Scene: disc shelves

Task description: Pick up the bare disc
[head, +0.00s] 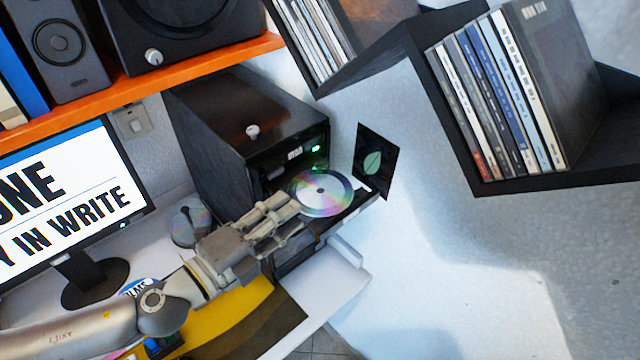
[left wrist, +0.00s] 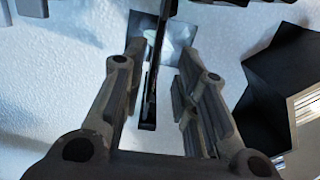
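A bare shiny disc (head: 332,203) with rainbow glints shows in the head view, at the front of a black computer tower (head: 225,140). It lies over a dark tray (head: 365,200) that sticks out from the tower. My left gripper (head: 290,205) is at the disc's left edge; I cannot tell whether it touches. In the left wrist view the fingers of the left gripper (left wrist: 157,75) are apart, with a thin dark edge-on shape (left wrist: 153,75) between them. I cannot tell whether that is tray or disc. My right gripper is not in view.
Another disc (head: 191,225) lies on the desk by the monitor (head: 70,195). A dark square case with a leaf (head: 376,162) stands beside the tray. Wall shelves (head: 560,180) with cases hang at upper right. An orange shelf (head: 150,80) with speakers is above. Bare wall lies right.

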